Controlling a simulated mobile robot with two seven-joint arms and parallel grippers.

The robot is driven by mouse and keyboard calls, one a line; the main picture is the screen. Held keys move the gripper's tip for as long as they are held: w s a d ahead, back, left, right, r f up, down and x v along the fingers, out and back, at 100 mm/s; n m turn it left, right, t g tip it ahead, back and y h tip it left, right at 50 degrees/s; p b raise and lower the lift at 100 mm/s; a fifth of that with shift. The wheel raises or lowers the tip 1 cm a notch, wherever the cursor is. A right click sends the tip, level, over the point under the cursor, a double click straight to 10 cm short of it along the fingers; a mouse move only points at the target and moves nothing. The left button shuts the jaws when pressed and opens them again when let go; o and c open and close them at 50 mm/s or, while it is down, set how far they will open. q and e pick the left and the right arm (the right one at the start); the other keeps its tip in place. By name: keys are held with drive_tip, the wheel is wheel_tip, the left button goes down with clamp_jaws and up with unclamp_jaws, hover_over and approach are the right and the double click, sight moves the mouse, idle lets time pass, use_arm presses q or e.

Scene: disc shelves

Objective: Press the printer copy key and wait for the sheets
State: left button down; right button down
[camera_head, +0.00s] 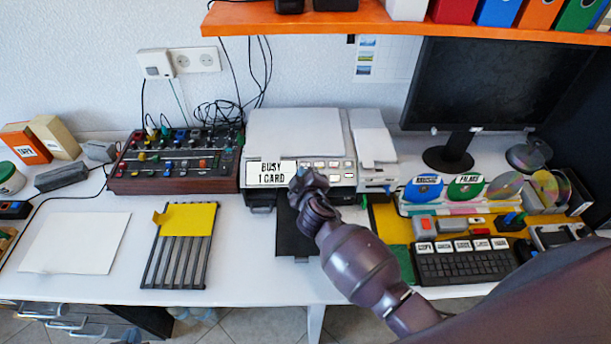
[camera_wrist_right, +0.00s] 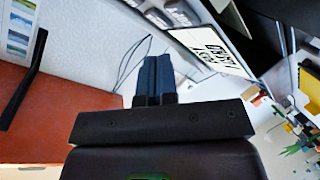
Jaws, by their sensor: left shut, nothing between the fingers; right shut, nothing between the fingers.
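The printer (camera_head: 295,135) stands at the back middle of the table, white and grey, with a light lid and rows of small keys (camera_head: 327,170) on its front panel. Its display (camera_head: 271,173) reads "BUSY 1 CARD". The display also shows, tilted, in the right wrist view (camera_wrist_right: 212,45). My right gripper (camera_head: 303,178) is in front of the panel, just right of the display, and hides part of it. Its fingers (camera_wrist_right: 155,75) are shut with nothing between them. I cannot tell whether they touch a key. A black tray (camera_head: 290,232) extends below the printer, partly behind my arm. My left gripper is not in view.
A mixer panel (camera_head: 180,160) stands left of the printer. A yellow card on a slatted rack (camera_head: 178,260) and a white sheet (camera_head: 75,243) lie front left. A keyboard (camera_head: 465,262), discs (camera_head: 465,187) and monitor (camera_head: 490,85) are right. An orange shelf (camera_head: 400,24) hangs above.

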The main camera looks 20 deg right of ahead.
drive_tip(key=r, duration=0.1)
drive_tip(key=s+r+p, duration=0.1)
drive_tip(key=r+p, duration=0.1)
drive_tip(key=shift+s+a, duration=0.2)
drive_tip(key=shift+s, duration=0.05)
idle(0.6)
drive_tip(key=s+d+f+m+g, duration=0.1)
drive_tip(key=s+d+f+m, duration=0.1)
drive_tip(key=s, duration=0.6)
drive_tip(key=s+d+f+m+g+y+b, duration=0.1)
drive_tip(key=s+d+f+m, duration=0.2)
drive_tip(key=s, duration=0.6)
drive_tip(key=s+d+f+m+g, duration=0.1)
drive_tip(key=s+d+f+m, duration=0.1)
drive_tip(key=s+d, duration=0.4)
drive_tip(key=shift+s+d+f+m+y, duration=0.3)
drive_tip(key=shift+s+f, duration=0.1)
drive_tip(key=shift+s, duration=0.85)
